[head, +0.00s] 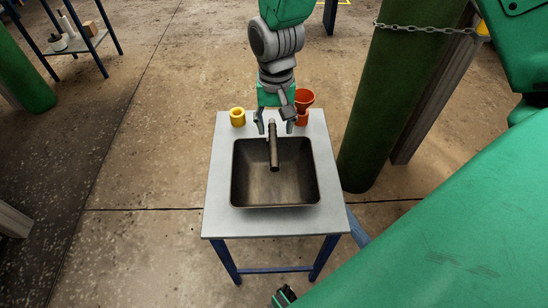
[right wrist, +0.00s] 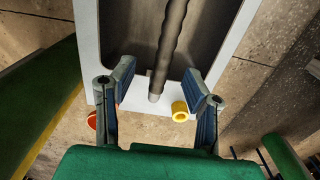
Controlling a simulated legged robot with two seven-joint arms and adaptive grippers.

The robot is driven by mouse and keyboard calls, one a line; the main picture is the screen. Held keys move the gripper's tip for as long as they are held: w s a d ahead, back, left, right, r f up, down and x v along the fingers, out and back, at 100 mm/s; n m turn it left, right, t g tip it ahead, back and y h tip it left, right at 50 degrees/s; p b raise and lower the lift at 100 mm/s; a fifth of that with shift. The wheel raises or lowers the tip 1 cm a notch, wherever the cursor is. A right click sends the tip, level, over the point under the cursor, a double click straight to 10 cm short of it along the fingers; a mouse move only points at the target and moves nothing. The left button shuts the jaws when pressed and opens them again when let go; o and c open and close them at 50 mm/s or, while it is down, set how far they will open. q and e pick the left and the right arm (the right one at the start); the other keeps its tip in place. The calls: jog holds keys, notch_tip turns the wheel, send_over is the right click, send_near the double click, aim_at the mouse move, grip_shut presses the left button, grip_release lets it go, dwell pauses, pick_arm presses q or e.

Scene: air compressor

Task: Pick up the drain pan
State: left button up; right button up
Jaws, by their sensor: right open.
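The drain pan (head: 247,190) is a dark square basin on the grey top of a small table (head: 222,222). A dark rod (head: 274,155) runs from the pan's far edge out over its middle. The pan (right wrist: 205,35) and the rod (right wrist: 170,45) also show in the right wrist view. My right gripper (head: 274,126) is open and empty at the far edge of the pan. Its fingers are on either side of the rod, apart from it, as the right wrist view (right wrist: 160,70) shows. I cannot tell its exact height.
A yellow cup-like piece (head: 237,117) stands at the table's far left. A large green cylinder (head: 385,110) rises right of the table. The floor left of the table is clear.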

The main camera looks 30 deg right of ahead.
aim_at(272, 142)
jog(key=shift+s+a+f, duration=0.1)
jog(key=shift+a+f, duration=0.2)
jog(key=f, duration=0.1)
jog(key=f+b, duration=0.1)
jog(key=f, duration=0.2)
jog(key=shift+s+a+f, duration=0.2)
jog(key=shift+a+f, duration=0.05)
jog(key=shift+a, duration=0.15)
jog(key=shift+d+f, duration=0.1)
jog(key=shift+f, duration=0.1)
jog(key=shift+d, duration=0.2)
grip_shut()
jog(key=shift+a, duration=0.15)
